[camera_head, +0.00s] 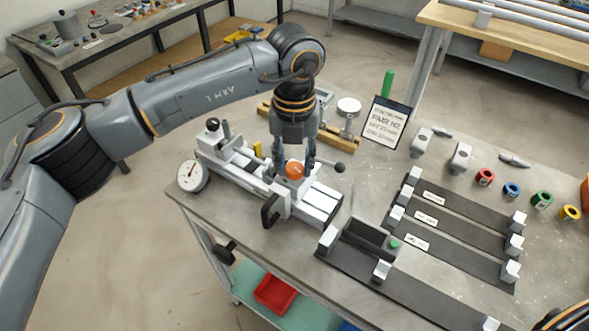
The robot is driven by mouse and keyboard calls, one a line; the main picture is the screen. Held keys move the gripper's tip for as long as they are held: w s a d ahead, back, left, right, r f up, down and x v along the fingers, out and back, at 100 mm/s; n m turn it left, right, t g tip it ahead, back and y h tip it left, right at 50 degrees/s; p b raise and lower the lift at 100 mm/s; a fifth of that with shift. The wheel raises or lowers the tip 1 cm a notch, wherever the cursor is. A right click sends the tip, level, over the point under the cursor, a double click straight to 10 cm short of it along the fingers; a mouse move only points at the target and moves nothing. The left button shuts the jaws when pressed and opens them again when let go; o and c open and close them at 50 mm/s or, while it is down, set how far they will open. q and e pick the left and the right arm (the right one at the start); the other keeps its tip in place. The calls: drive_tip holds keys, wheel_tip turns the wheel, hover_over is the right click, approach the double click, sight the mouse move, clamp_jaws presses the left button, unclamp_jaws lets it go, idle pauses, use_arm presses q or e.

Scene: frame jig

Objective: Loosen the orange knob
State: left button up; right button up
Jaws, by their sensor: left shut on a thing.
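The orange knob (295,170) sits on top of the carriage of a white and grey rail jig (320,206) on the workbench. My left gripper (294,165) comes down from above, with its fingers on both sides of the knob, shut on it. The fingers partly cover the knob's sides. A black handle (270,211) sticks out at the front of the jig's carriage. My right gripper is not in view; only a dark piece of my own arm shows at the bottom right corner.
A round dial gauge (192,175) stands at the jig's left end. A sign (386,123) stands behind, to the right. Dark strips with grey blocks (455,222) and coloured rings (512,189) lie on the right. A red bin (276,293) is on the shelf below.

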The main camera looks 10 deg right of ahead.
sight(295, 167)
use_arm(q)
drive_tip(key=shift+n+b, duration=0.7)
drive_tip(key=shift+n, duration=0.3)
drive_tip(key=o, duration=1.2)
drive_tip(key=shift+c, duration=0.2)
wheel_tip(295, 167, up, 12)
